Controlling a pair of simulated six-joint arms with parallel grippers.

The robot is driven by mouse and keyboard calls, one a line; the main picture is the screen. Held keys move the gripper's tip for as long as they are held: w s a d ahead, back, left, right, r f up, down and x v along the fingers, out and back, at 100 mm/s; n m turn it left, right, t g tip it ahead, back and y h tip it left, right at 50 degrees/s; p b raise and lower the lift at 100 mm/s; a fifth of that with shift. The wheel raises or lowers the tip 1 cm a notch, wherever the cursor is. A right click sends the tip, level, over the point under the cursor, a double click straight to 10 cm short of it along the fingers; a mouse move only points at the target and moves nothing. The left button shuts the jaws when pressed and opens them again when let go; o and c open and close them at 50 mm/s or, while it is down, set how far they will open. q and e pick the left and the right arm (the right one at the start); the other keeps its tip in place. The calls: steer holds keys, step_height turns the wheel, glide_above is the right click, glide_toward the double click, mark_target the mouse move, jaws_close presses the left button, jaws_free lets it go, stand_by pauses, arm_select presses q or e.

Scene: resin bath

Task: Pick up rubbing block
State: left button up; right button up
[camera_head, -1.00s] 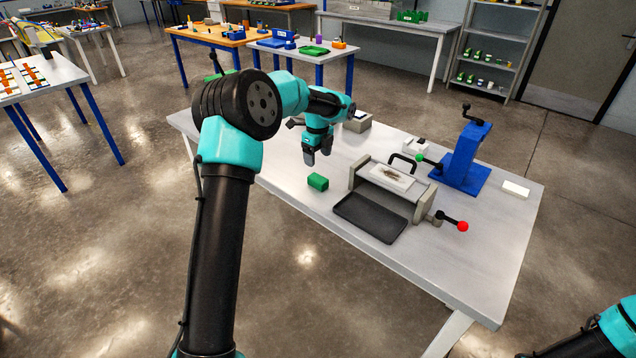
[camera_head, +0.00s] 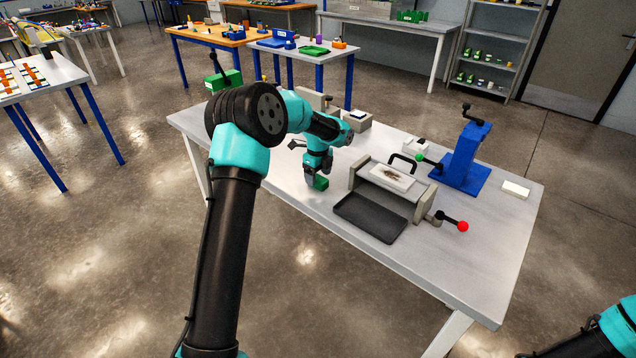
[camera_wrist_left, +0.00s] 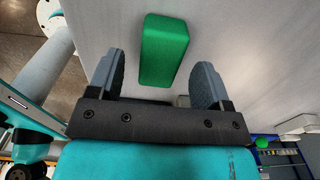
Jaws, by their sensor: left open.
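The rubbing block, a green block (camera_head: 322,183), lies on the white table, partly hidden behind my left gripper in the head view. My left gripper (camera_head: 310,181) points down just at the block's left side. In the left wrist view the block (camera_wrist_left: 163,48) lies ahead of the open jaws of my gripper (camera_wrist_left: 157,80), roughly lined up with the gap between the two fingers. The fingers look apart from it, and I cannot tell how high they are above the table. My right gripper is outside the views; only part of my right arm shows at lower right.
Right of the block stand a grey frame (camera_head: 424,208) with a white sheet (camera_head: 391,178) and red-knobbed lever (camera_head: 462,226), and a black tray (camera_head: 368,217). A blue stand (camera_head: 465,160) is farther right. A grey box (camera_head: 357,122) stands behind. The front-left tabletop is clear.

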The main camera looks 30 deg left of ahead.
arm_select(q)
steer(key=shift+f, duration=1.3)
steer(key=shift+c, duration=0.4)
steer(key=c, duration=0.9)
